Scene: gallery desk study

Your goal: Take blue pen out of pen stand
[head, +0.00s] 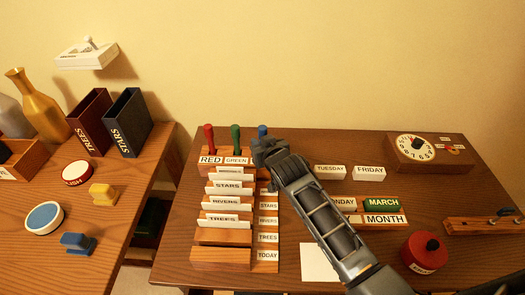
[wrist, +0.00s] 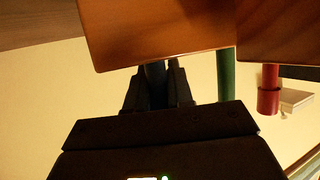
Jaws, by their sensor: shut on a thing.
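The blue pen (head: 262,131) stands upright at the right end of the pen stand (head: 199,166), with its top showing above my gripper (head: 264,149). In the wrist view, my gripper (wrist: 156,84) is shut on the blue pen (wrist: 154,74), one finger on each side. The pen meets the edge of the wooden stand (wrist: 160,30) there, and its lower end is hidden. The green pen (head: 235,138) and red pen (head: 209,138) stand beside it, behind the labels RED and GREEN. My gripper hides the stand's right end in the head view.
A stepped card rack (head: 222,236) with several labelled cards is just in front of the stand. Word blocks (head: 368,173), a dial box (head: 445,155) and a red round container (head: 424,251) lie to the right. A wall shelf (head: 86,55) hangs at the upper left.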

